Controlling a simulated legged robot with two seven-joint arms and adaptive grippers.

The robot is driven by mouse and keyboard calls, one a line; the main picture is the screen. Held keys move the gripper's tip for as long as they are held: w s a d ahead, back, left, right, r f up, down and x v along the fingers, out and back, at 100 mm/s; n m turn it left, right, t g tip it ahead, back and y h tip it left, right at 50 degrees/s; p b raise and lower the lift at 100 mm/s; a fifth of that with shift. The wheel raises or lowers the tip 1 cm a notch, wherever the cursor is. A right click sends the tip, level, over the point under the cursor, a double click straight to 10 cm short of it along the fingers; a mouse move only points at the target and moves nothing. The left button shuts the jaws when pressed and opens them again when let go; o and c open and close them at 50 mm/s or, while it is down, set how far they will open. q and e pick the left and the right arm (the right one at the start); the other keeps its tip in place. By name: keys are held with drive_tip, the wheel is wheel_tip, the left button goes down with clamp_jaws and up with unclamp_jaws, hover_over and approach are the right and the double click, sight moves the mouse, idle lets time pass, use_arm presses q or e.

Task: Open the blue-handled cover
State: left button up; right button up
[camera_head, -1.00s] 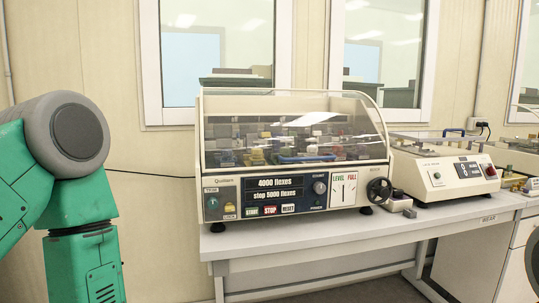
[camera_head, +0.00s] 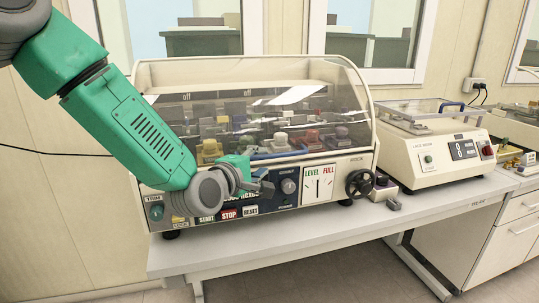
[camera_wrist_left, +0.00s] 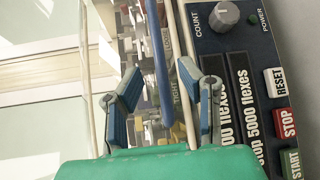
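The clear cover (camera_head: 225,80) of the large cream testing machine is down over its front. Its blue handle (camera_head: 285,154) runs along the cover's lower front edge. In the left wrist view the blue handle (camera_wrist_left: 159,60) runs up the picture between the two fingers. My left gripper (camera_head: 258,182) is in front of the machine, near the lower left part of the handle. The left wrist view shows the gripper (camera_wrist_left: 160,78) open, fingers on either side of the handle's line; I cannot tell whether they touch it. My right gripper is not in view.
The control panel (camera_head: 288,187) with its buttons and knob is close beside the left gripper. A black handwheel (camera_head: 359,183) sticks out at the machine's right. A smaller machine (camera_head: 435,148) stands further right. The white bench (camera_head: 300,235) has a bare strip in front.

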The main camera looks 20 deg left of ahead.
sight(270, 157)
use_arm(q)
drive_tip(key=x, duration=0.2)
drive_tip(key=d+x, duration=0.1)
drive_tip(key=x, duration=0.2)
drive_tip(key=shift+p, duration=0.3)
drive_tip(key=shift+w+a+f, duration=0.1)
drive_tip(key=shift+w+a, duration=0.15)
drive_tip(key=shift+a, duration=0.4)
drive_tip(key=shift+d, duration=0.1)
clamp_jaws()
drive_tip(key=shift+d, duration=0.2)
